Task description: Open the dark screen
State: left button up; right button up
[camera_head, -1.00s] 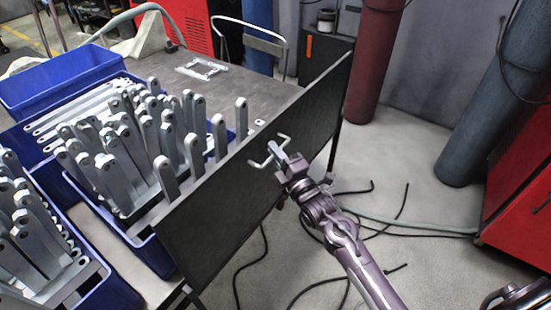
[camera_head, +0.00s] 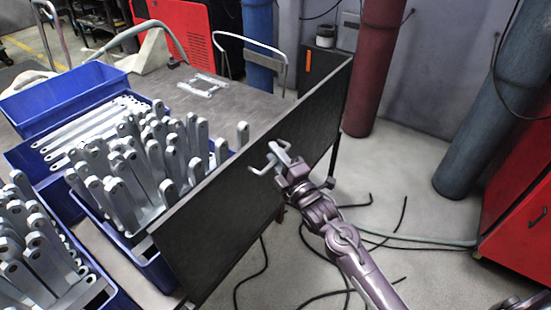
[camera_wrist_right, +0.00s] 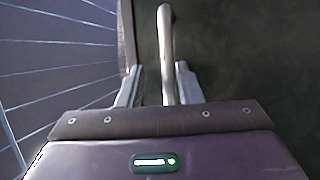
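The dark screen (camera_head: 255,190) is a flat black panel along the near right edge of the workbench, hiding part of the bracket bins behind it. A pale bent bar handle (camera_head: 256,171) sticks out from its near face. My right gripper (camera_head: 280,156) is at this handle, reaching in from the lower right. In the right wrist view, the handle (camera_wrist_right: 166,45) runs between the two fingers (camera_wrist_right: 157,88). The fingers stand apart, with a visible gap to the left of the handle and the right finger close to it. My left gripper is not in view.
Blue bins (camera_head: 62,88) of galvanized brackets (camera_head: 125,180) crowd the bench behind the screen. A red gas cylinder (camera_head: 372,75), a blue one (camera_head: 480,120) and a red cabinet (camera_head: 515,205) stand beyond. Black cables (camera_head: 262,262) lie on the otherwise open floor.

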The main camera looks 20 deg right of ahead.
jog(key=shift+f, duration=0.2)
jog(key=shift+s+f, duration=0.15)
jog(key=shift+s, duration=0.05)
jog(key=r+b+v, duration=0.1)
jog(key=b+v, duration=0.1)
jog(key=v, duration=0.5)
jog(key=shift+s+f, duration=0.2)
jog(key=shift+f, duration=0.1)
jog(key=shift+d+f, duration=0.1)
